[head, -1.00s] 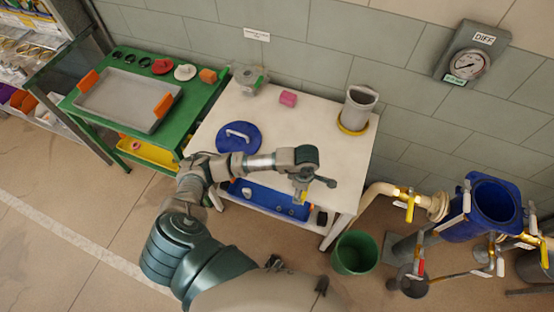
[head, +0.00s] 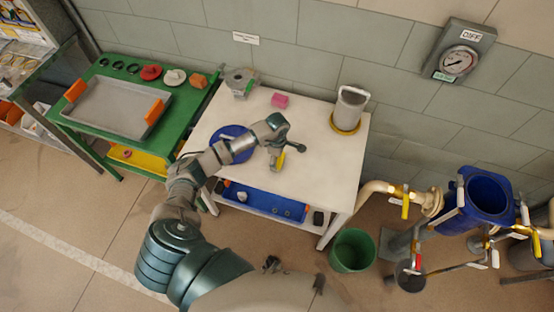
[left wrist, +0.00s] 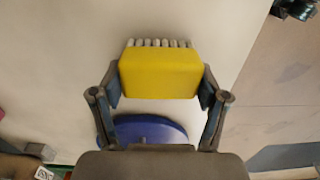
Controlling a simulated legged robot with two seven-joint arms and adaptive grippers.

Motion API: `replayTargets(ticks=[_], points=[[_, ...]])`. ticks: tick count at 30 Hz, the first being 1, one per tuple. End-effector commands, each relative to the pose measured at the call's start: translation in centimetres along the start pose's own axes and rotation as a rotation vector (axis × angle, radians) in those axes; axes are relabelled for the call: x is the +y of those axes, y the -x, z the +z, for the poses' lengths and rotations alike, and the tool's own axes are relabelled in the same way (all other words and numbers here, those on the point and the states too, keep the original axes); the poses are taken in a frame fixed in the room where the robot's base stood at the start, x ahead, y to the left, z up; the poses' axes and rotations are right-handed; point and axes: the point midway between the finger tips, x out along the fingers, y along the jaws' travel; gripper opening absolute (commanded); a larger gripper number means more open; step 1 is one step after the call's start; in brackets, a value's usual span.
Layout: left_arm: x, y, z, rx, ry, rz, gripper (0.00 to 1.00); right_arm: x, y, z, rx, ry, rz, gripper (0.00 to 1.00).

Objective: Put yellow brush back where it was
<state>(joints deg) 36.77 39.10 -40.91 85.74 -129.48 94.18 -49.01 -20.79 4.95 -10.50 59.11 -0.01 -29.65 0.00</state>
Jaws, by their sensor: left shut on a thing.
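The yellow brush (left wrist: 160,75) with pale bristles is held between the two fingers of my left gripper (left wrist: 160,90) in the left wrist view. Its bristles point to the top of that picture, over the pale table top. In the head view my left gripper (head: 280,158) is above the white table (head: 318,155), and a small yellow part of the brush (head: 279,162) shows at it. I cannot tell how high the brush is above the table top. My right gripper is not in view.
A blue lid (head: 238,137) lies on the table beside my left arm. A pink block (head: 280,100), a grey metal part (head: 240,80) and a grey jug (head: 349,105) stand towards the back. A blue tray (head: 262,201) is below the table top. The table's right front is clear.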

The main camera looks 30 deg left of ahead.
Motion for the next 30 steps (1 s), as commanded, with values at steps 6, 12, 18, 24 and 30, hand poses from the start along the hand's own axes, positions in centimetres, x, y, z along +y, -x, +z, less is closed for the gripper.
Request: replayTargets(ticks=[6,12,18,24,30], points=[[-0.1,-1.0,0.6,0.003,-0.001,0.003,0.31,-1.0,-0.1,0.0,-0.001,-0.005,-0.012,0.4],[0.0,-1.2,0.4,0.001,-0.001,0.002,0.3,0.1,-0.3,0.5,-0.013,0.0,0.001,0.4],[0.0,-1.3,0.1,-0.003,0.0,0.0,0.99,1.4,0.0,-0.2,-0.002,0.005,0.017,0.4],[0.0,-1.3,0.1,-0.003,0.0,0.001,0.99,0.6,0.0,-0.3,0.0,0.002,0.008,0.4],[0.1,-0.6,0.3,0.0,0.0,0.005,0.99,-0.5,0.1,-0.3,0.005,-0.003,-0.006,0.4]])
